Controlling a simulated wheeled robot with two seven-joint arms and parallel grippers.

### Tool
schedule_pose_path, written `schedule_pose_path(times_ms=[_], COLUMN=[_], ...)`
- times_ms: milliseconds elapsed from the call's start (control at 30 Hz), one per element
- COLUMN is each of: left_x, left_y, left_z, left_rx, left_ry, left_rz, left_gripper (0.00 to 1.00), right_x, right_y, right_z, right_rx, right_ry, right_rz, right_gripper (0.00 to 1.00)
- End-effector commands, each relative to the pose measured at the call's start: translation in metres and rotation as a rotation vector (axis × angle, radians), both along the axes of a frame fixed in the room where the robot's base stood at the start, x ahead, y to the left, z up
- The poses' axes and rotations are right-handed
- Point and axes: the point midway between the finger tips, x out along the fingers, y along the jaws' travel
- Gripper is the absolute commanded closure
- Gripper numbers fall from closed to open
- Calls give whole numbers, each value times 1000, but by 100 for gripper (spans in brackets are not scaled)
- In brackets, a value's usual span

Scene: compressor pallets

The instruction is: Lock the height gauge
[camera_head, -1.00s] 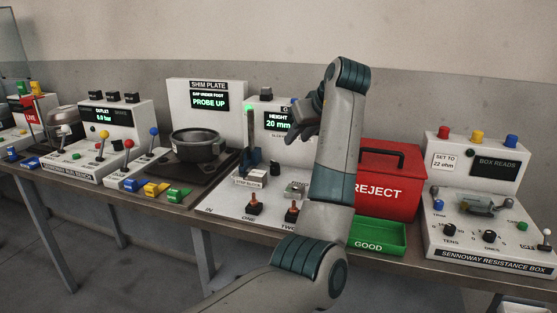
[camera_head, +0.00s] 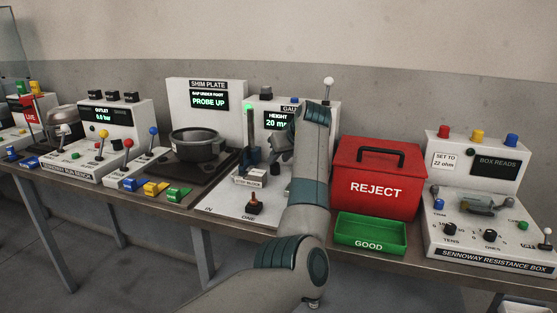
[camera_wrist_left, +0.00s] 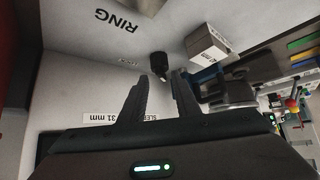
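The height gauge's display (camera_head: 276,120) reads HEIGHT and 20 mm, partly covered by my left arm. A dark upright column (camera_head: 248,140) with a green light on top stands on its white base. A block (camera_head: 250,181) labelled STEP BLOCK sits at the column's foot. My left gripper (camera_head: 280,152) is just right of the column, low in front of the display. In the left wrist view its two fingers (camera_wrist_left: 160,77) are apart and empty. A small dark knob (camera_wrist_left: 158,65) shows just beyond the fingertips. My right gripper is out of view.
A red REJECT box (camera_head: 376,190) and a green GOOD tray (camera_head: 370,233) stand right of my arm. A pot (camera_head: 196,146) stands to the left. A white-balled lever (camera_head: 328,82) and a black knob (camera_head: 266,90) top the gauge panel. A red-topped control (camera_head: 254,203) is at the front.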

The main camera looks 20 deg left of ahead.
Motion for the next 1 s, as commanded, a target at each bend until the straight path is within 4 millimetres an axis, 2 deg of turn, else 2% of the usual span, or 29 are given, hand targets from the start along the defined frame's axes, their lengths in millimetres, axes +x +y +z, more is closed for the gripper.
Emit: schedule_pose_path(times_ms=[200, 500, 600, 633, 1000], left_x=[7, 7, 7, 7, 7], left_y=[7, 7, 7, 7, 7], left_z=[-9, -10, -10, -10, -9], left_rx=[0, 0, 0, 0, 1], left_ry=[-1, -1, -1, -1, -1], left_rz=[1, 1, 1, 1, -11], left_gripper=[71, 71, 95, 100, 100], right_x=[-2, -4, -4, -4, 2], right_y=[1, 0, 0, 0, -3], right_z=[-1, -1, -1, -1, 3], right_rx=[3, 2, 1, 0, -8], right_ry=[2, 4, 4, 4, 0], right_rz=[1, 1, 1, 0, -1], right_gripper=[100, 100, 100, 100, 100])
